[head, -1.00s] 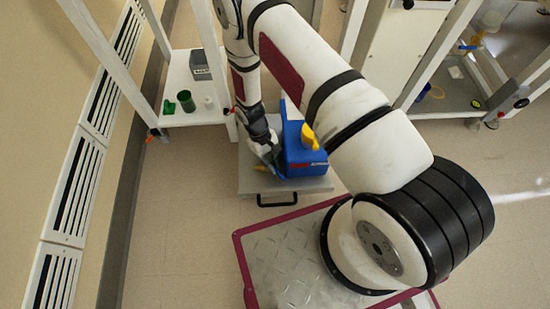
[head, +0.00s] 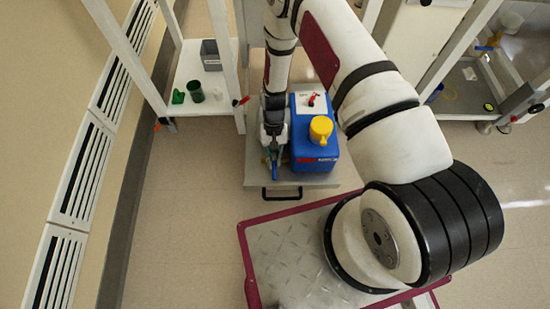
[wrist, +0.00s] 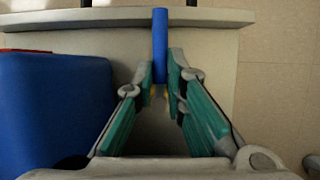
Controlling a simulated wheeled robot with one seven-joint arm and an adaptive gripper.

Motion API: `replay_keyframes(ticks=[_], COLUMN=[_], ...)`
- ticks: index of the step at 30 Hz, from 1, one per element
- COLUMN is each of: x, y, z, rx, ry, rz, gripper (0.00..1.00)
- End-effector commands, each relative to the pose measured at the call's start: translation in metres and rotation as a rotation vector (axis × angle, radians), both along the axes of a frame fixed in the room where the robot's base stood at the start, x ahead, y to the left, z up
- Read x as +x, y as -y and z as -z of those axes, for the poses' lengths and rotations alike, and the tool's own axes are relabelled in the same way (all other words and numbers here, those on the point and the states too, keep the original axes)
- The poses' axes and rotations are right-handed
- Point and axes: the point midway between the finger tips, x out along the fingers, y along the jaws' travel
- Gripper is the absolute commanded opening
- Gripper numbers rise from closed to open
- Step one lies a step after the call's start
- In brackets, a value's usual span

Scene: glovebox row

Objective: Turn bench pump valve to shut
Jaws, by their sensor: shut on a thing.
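The bench pump (head: 318,151) is a blue box with a yellow cap and a small red lever on top. It stands on a grey cart top. My gripper (head: 272,160) points down beside the pump's left side. A narrow blue handle, likely the valve's, shows at its fingertips. In the wrist view the blue handle (wrist: 160,45) lies straight up the picture, and its near end is between the green-padded fingers of my gripper (wrist: 160,85), which are shut on it. Bits of yellow show behind the fingertips. The rest of the valve is hidden. The pump (wrist: 55,110) fills the left side there.
The cart top (head: 300,183) has a black handle at its front edge. White frames stand at right. Open floor lies left of the cart.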

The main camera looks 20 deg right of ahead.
Motion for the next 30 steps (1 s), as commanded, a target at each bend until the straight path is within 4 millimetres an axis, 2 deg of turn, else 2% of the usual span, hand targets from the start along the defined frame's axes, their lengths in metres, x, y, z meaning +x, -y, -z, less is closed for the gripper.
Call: replay_keyframes(ticks=[15, 16, 18, 30], x=[-0.0003, -0.0003, -0.0002, 0.0030], y=[-0.0008, -0.0008, -0.0009, 0.0001], z=[0.0008, 0.0008, 0.0007, -0.0055], rx=[0.000, 0.000, 0.000, 0.000], ry=[0.000, 0.000, 0.000, 0.001], rz=[0.017, 0.017, 0.017, 0.017], gripper=[0.00, 0.19, 0.32, 0.32])
